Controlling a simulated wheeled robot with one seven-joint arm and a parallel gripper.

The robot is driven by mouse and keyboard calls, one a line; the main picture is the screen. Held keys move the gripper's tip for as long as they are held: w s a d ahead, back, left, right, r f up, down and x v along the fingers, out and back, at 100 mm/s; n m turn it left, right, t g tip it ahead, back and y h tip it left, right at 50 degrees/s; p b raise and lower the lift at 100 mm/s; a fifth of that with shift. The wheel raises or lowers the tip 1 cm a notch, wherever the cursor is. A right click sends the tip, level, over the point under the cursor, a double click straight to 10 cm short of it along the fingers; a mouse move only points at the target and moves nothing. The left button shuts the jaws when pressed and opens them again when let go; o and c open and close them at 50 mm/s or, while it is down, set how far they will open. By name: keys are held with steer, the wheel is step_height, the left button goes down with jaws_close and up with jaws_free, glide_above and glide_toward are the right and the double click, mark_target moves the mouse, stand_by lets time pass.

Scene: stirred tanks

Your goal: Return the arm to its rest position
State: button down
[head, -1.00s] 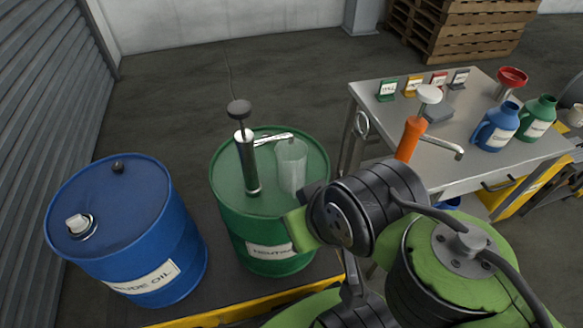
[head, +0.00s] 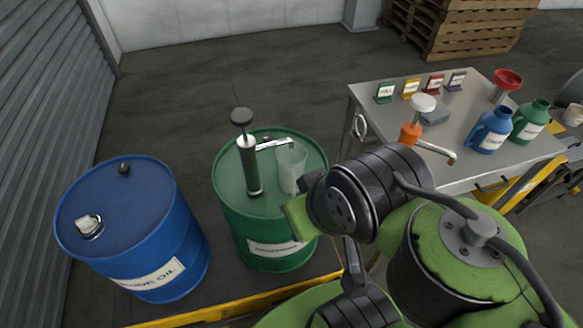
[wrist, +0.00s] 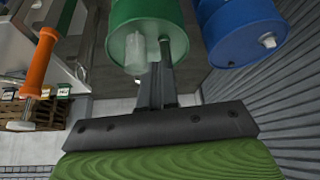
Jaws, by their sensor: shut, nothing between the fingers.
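My arm (head: 375,195), with green and black links, is folded across the lower right of the head view. It covers part of the table's near side. My gripper (wrist: 158,80) shows in the wrist view as dark fingers beyond a wide dark bar, shut and empty. The head view does not show its fingers clearly. In the wrist view the fingers point toward the green drum (wrist: 120,15), which also stands left of my arm in the head view (head: 235,210). I cannot tell how far the fingertips are from it.
A black-knobbed pump (head: 250,165) and a clear beaker (head: 291,165) stand on the green drum. A blue drum (head: 130,215) is at left. The metal table (head: 385,125) holds an orange pump (head: 411,133), jugs and small signs. A yellow edge (head: 240,307) runs in front.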

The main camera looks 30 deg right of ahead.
step_height(320, 180, up, 7)
steer(key=p, duration=0.8)
steer(key=shift+f, duration=0.2)
